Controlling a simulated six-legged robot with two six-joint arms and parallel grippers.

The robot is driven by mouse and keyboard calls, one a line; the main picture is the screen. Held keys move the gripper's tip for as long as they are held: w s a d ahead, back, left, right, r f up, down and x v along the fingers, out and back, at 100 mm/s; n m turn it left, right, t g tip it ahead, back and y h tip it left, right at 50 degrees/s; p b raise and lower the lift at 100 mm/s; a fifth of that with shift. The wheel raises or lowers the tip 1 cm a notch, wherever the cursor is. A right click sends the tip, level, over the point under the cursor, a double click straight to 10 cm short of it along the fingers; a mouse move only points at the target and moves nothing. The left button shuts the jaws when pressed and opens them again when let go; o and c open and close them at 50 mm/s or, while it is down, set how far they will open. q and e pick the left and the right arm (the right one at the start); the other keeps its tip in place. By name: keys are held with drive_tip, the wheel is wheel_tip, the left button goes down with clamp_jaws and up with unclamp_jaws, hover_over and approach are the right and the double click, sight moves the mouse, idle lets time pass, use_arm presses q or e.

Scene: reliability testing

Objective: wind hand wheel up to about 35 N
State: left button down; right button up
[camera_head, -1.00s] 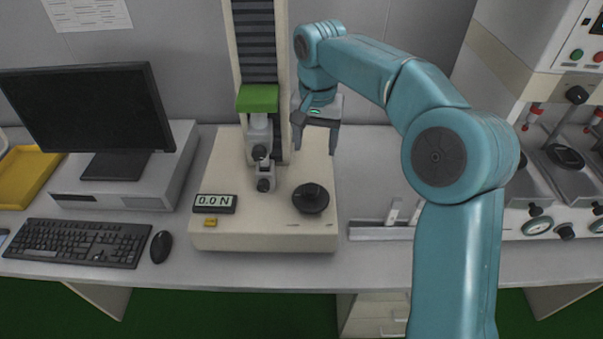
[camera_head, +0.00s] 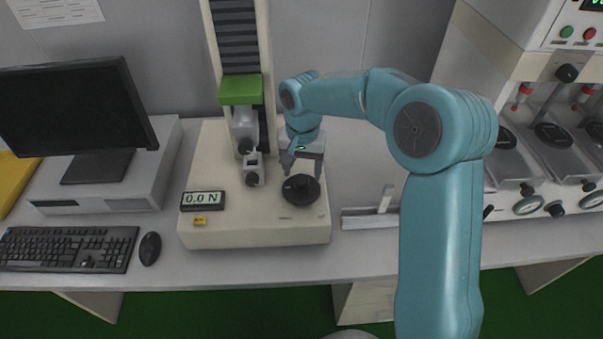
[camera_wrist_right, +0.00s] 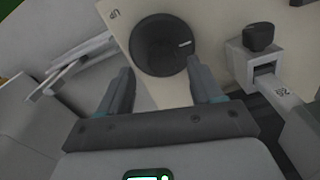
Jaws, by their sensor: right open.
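The black hand wheel (camera_head: 301,189) sits on the beige base of the tester (camera_head: 255,232), at its right side. It also shows in the right wrist view (camera_wrist_right: 160,48) at the top, just beyond my fingertips. My right gripper (camera_head: 303,170) is open and empty, just behind and above the wheel. In the right wrist view its two fingers (camera_wrist_right: 160,82) stand apart with the wheel's near edge ahead between them; I cannot tell whether they touch it. The display (camera_head: 203,200) reads 0.0 N. My left gripper is not in view.
The tester's column with a green crosshead (camera_head: 240,90) and grips (camera_head: 249,160) stands left of my gripper. A monitor (camera_head: 78,120), keyboard (camera_head: 68,248) and mouse (camera_head: 150,248) are at the left. A metal rail piece (camera_head: 370,218) lies right of the base. Another machine (camera_head: 540,120) stands at the right.

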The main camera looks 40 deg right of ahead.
sight(301, 179)
drive_tip(key=shift+w+f, duration=0.2)
drive_tip(key=shift+f, duration=1.3)
drive_tip(key=shift+s, duration=0.1)
drive_tip(key=c, duration=1.1)
drive_tip(key=shift+o, duration=0.2)
